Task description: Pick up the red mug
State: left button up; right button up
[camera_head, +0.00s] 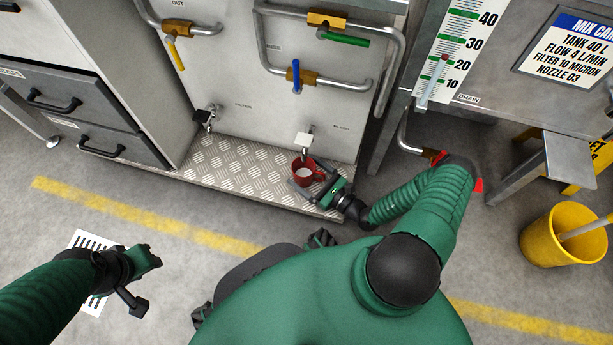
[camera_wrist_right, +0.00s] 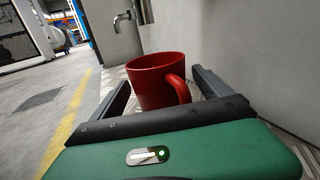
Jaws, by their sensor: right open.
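The right-hand tap (camera_head: 305,141) hangs just above the mug. Another tap (camera_head: 205,117) is to the left. The cabinet panel rises behind the diamond-plate step (camera_head: 225,165). A yellow bucket (camera_head: 553,240) stands at the right. A drain pipe (camera_head: 404,135) is right of the cabinet.

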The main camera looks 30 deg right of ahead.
jog(key=shift+r, duration=0.1)
jog(key=c, duration=1.7)
